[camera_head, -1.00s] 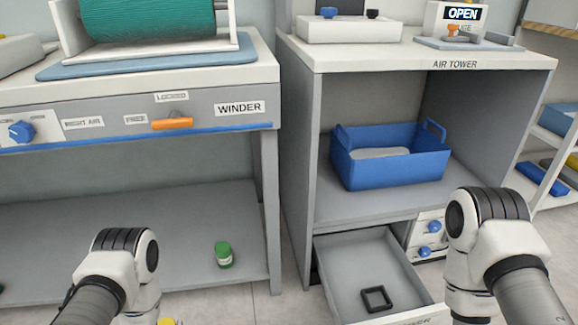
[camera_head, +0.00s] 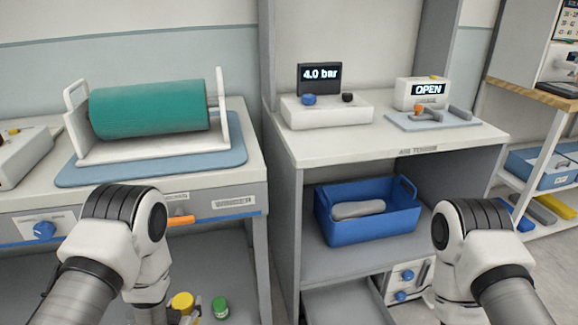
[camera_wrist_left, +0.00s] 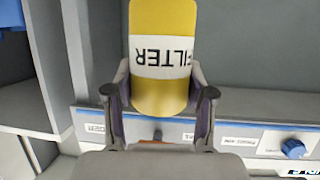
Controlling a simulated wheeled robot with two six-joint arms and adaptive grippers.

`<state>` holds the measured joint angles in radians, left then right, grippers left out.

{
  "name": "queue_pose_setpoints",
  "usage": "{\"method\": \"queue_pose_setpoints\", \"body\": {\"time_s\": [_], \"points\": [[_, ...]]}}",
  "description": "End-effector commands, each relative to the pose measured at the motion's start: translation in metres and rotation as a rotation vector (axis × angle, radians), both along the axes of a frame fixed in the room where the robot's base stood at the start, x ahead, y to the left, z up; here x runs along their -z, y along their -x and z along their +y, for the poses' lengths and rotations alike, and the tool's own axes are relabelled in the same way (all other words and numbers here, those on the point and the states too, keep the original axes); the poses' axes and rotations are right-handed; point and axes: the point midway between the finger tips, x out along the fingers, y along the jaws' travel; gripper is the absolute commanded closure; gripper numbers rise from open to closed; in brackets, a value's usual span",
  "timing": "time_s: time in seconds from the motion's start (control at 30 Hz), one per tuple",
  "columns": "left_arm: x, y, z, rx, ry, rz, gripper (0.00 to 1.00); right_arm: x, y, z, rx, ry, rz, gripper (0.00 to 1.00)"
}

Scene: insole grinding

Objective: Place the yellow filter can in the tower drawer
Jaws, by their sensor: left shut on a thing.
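The yellow filter can (camera_head: 183,302) shows at the bottom of the head view, in front of the winder bench. In the left wrist view the can (camera_wrist_left: 160,95), with its white FILTER label, stands between the two fingers of my left gripper (camera_wrist_left: 160,110), which is shut on it. The label reads upside down there. The tower drawer (camera_head: 345,302) is open under the air tower, and its front is cut off by the frame's lower edge. My right arm is in front of the tower's right side; its gripper is out of view.
A blue bin (camera_head: 372,232) with a grey insole sits on the tower shelf. A green can (camera_head: 220,307) stands right of the yellow can. The winder bench (camera_head: 240,150) bears a teal roll (camera_head: 150,107).

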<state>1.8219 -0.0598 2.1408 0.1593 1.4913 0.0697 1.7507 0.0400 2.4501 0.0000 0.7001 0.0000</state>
Motion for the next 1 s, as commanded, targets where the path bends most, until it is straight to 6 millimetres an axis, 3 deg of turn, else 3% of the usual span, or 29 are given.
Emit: {"method": "queue_pose_setpoints", "body": {"time_s": [0.03,0.1,0.3,0.4,0.57,0.67,1.0], "points": [[-0.054,-0.003,-0.009,0.02,-0.001,-0.004,0.89,-0.043,0.0,0.0,0.0,0.0,0.0,0.6],[-0.094,-0.004,-0.02,0.044,-0.003,-0.003,0.89,-0.071,0.0,0.0,0.0,0.0,0.0,0.6],[-0.197,0.001,-0.047,0.107,-0.003,-0.001,0.89,-0.145,0.0,0.0,0.0,0.0,0.0,0.6],[-0.231,0.007,-0.057,0.131,-0.003,0.001,0.89,-0.17,0.0,0.0,0.0,0.0,0.0,0.6],[-0.255,0.024,-0.065,0.15,-0.002,0.004,0.89,-0.191,0.0,0.0,0.0,0.0,0.001,0.6],[-0.237,0.041,-0.061,0.136,0.0,0.006,0.89,-0.183,0.0,0.0,0.0,0.0,0.001,0.6],[-0.235,0.043,-0.059,0.12,0.0,0.0,0.89,-0.182,0.0,0.0,0.0,0.0,0.001,0.6]]}}
